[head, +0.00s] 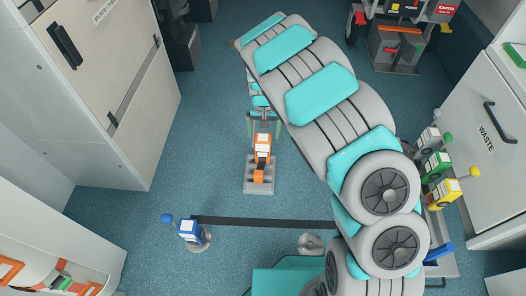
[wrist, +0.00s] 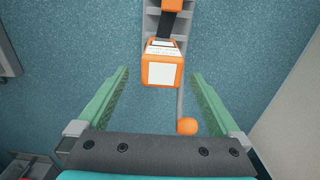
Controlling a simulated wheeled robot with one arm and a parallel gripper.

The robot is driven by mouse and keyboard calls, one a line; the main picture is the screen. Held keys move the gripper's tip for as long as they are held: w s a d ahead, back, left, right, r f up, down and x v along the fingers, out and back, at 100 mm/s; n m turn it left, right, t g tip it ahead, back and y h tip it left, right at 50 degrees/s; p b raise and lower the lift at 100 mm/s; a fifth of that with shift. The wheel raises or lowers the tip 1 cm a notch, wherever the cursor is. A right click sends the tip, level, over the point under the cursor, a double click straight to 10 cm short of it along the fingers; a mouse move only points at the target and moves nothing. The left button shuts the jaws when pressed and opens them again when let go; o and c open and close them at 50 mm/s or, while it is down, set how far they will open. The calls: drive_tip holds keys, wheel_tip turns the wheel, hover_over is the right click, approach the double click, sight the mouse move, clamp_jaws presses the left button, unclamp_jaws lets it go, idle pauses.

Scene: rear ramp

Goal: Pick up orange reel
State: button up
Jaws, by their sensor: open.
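The orange reel (head: 262,145) is a small orange box with a white label. It sits upright at the near end of a grey rack (head: 259,188) on the floor, and it also shows in the wrist view (wrist: 162,68). A round orange knob (wrist: 187,126) stands beside it there. My gripper (head: 264,122) is open and empty above the reel. In the wrist view its green fingers (wrist: 160,76) lie on either side of the reel, with gaps on both sides. Whether the fingers are level with the reel is unclear.
A black belt (head: 265,222) runs from a blue reel (head: 189,232) on a post to the right, behind my arm. Grey, green (head: 436,165) and yellow (head: 441,192) reels stand at right by the WASTE cabinet (head: 485,140). Floor left of the rack is clear.

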sight(263, 138)
drive_tip(key=f, duration=0.5)
drive_tip(key=shift+a+b, duration=0.2)
drive_tip(key=shift+b, duration=0.15)
drive_tip(key=shift+c, duration=0.2)
clamp_jaws()
idle(0.4)
